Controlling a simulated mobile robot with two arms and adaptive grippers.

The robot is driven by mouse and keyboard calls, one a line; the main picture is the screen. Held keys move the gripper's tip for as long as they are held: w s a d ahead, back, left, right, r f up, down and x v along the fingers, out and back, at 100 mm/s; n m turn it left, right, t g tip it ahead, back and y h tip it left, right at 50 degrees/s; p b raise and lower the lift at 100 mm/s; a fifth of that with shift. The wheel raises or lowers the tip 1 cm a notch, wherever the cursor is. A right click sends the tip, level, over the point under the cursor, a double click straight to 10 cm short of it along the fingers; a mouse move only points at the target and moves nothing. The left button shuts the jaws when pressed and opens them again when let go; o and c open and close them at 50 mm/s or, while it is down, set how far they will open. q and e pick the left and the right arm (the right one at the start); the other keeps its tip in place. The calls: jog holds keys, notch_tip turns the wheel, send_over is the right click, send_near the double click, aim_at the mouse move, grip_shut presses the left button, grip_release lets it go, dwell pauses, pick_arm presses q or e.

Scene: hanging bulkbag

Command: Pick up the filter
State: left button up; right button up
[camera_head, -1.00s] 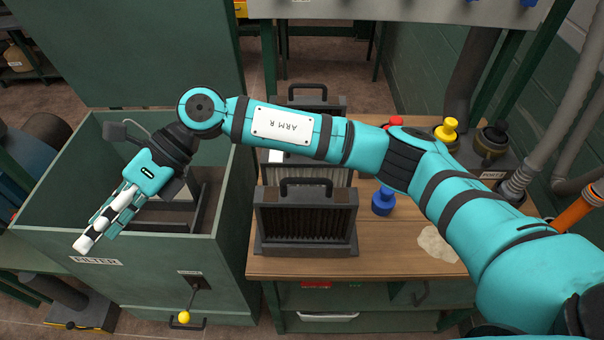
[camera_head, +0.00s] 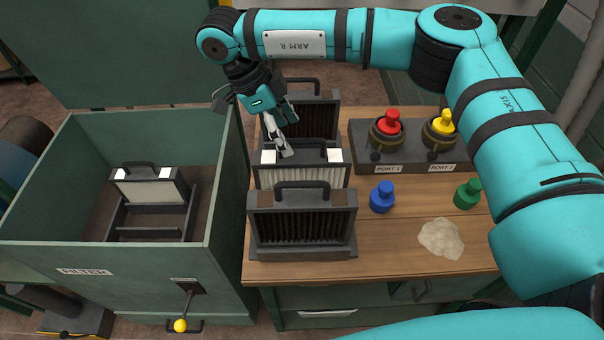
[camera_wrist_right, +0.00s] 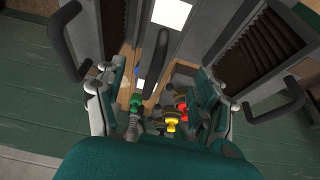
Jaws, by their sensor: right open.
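A pale filter (camera_head: 300,178) with white corner tabs and a dark top handle stands in the middle of a row on the workbench. My right gripper (camera_head: 282,134) is open and points down at its top. In the right wrist view, the filter's handle (camera_wrist_right: 158,62) runs between the two open fingers (camera_wrist_right: 157,90), with no visible grip on it. A dark, dirty-looking filter (camera_head: 302,226) stands in front and another (camera_head: 312,118) behind. A similar pale filter (camera_head: 150,190) sits inside the green box marked FILTER (camera_head: 100,250). My left gripper is out of view.
Red (camera_head: 389,123) and yellow (camera_head: 440,124) plugs sit in the ports at the back right. Blue (camera_head: 382,198) and green (camera_head: 467,195) plugs stand on the workbench (camera_head: 400,265) near a pale patch (camera_head: 441,239). The box has a yellow-knobbed lever (camera_head: 180,325).

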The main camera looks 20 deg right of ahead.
aim_at(301, 156)
jog(key=x, duration=0.2)
jog(key=shift+s+d+f+p, duration=0.1)
jog(key=shift+f+p, duration=0.2)
jog(key=shift+f, duration=0.1)
jog(key=p+x, duration=0.2)
jog(key=x, duration=0.1)
jog(key=p+x, duration=0.1)
jog(key=shift+s+d+f, duration=0.25)
jog(key=shift+s+d, duration=0.05)
jog(key=shift+s, duration=0.05)
jog(key=shift+d+f, duration=0.1)
jog(key=shift+f, duration=0.2)
grip_shut()
